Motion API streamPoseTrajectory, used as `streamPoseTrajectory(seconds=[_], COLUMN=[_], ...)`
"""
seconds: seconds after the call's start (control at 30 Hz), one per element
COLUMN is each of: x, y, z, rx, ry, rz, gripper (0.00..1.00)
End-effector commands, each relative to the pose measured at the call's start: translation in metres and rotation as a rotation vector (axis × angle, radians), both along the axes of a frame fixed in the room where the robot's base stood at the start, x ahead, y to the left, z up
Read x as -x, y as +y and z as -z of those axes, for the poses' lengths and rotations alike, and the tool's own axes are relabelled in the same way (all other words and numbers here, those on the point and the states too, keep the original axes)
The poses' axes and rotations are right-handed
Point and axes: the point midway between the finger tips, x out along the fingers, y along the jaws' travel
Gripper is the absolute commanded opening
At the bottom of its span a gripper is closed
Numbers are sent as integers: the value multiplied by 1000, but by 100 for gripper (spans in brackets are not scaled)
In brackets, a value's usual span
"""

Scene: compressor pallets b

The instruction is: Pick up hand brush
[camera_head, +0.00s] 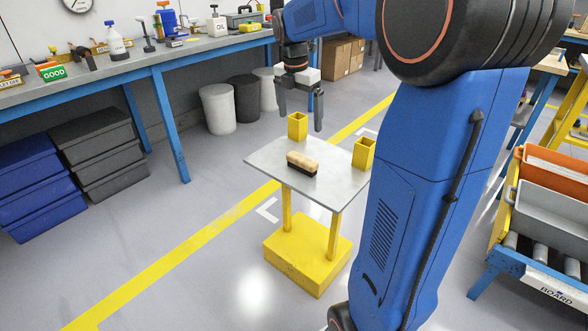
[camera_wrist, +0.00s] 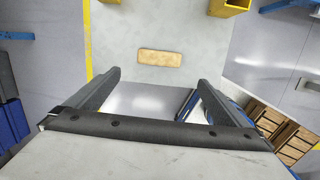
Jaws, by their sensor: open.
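The hand brush (camera_head: 301,163) has a light wooden top and dark bristles. It lies bristles down on the grey top of a small yellow stand (camera_head: 276,159). In the wrist view the wooden top of the brush (camera_wrist: 160,58) shows beyond the fingertips, near the middle. My gripper (camera_head: 301,122) hangs above the far side of the stand, pointing down, its two fingers apart and empty. In the wrist view the gripper (camera_wrist: 157,77) is open, with bare surface between the fingers. The brush is apart from the fingers.
Two yellow square holders stand on the stand top, one at the back (camera_head: 297,126) and one at the right (camera_head: 364,153). A blue-legged workbench (camera_head: 180,50) with bottles runs along the wall. Grey bins (camera_head: 218,108) stand beneath it. Floor around the stand is clear in front.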

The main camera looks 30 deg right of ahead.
Motion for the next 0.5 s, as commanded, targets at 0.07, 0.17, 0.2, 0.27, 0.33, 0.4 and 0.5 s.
streamPoseTrajectory(seconds=[0.07,0.17,0.2,0.27,0.33,0.4,0.5], x=[-4,-5,-5,-5,-5,-6,-7], y=[-3,-5,-5,-6,-8,-9,-11], z=[2,10,15,25,38,50,67], rx=[1,3,2,2,1,2,2], ry=[7,11,11,12,13,12,12], rz=[-22,-32,-32,-31,-31,-30,-30], gripper=[100,100,100,100,100,100,100])
